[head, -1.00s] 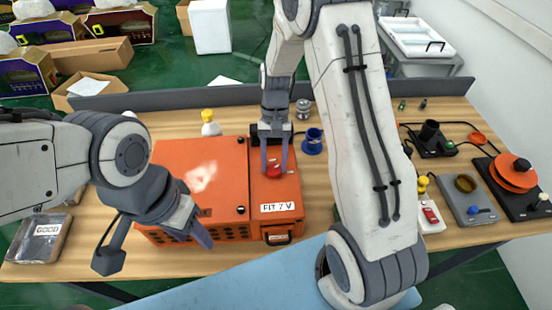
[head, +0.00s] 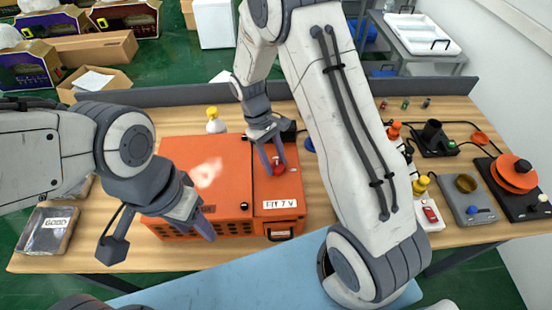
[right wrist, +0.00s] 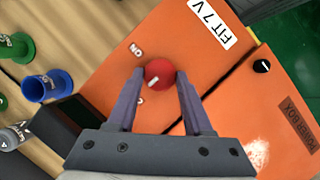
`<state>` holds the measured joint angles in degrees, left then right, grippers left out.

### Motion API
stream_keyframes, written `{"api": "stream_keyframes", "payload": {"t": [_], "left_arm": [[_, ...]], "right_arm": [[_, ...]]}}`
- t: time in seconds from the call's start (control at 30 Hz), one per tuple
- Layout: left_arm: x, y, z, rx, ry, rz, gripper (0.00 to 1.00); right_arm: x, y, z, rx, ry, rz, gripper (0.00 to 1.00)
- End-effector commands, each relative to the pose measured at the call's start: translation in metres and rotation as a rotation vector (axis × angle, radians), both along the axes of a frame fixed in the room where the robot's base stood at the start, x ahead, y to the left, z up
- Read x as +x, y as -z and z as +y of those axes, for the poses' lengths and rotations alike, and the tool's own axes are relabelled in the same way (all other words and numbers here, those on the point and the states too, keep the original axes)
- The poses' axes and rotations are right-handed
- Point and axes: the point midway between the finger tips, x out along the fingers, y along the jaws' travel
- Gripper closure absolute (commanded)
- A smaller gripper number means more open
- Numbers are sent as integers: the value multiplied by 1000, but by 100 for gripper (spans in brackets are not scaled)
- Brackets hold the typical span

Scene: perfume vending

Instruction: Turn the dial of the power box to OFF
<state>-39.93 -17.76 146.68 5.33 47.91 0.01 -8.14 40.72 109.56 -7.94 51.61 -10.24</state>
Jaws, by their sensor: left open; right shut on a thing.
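The orange power box (head: 205,165) lies on the wooden table, with a "POWER BOX" label in the right wrist view (right wrist: 298,118). Its red dial (right wrist: 158,73) is on the narrower panel that carries the "FIT 7 V" label (head: 280,204). My right gripper (head: 277,165) is shut on the dial, one finger on each side. The dial's short white mark shows at its lower left in the right wrist view. White lettering sits at its upper left and below; the lower word is partly hidden by a finger. My left gripper (head: 203,222) is open and empty over the box's front left part.
A white bottle with a yellow cap (head: 215,122) stands behind the box. A blue spool (right wrist: 47,86) and a green one (right wrist: 17,47) stand beside it. Several devices with cables fill the table's right side. A dark "GOOD" package (head: 48,230) lies at the left.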

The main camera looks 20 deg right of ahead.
Motion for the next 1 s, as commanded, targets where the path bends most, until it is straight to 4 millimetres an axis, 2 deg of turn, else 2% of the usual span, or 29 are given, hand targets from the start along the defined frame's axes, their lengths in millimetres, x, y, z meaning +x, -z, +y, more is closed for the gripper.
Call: {"api": "stream_keyframes", "payload": {"t": [0.3,0.77,0.8,0.83,0.87,1.0], "left_arm": [[0,-1,0,0,0,0,50],[0,-1,0,0,0,0,50],[0,-1,0,0,0,0,50],[0,-1,0,0,0,0,50],[0,-1,0,0,0,0,50],[0,-1,0,0,0,0,50]], "right_arm": [[-3,1,0,-1,-84,8,100],[-3,1,1,0,-94,9,100],[-3,1,1,0,-94,9,34],[-3,1,1,0,-94,9,22],[-3,1,1,0,-94,8,19],[-2,1,1,0,-93,4,19]]}}
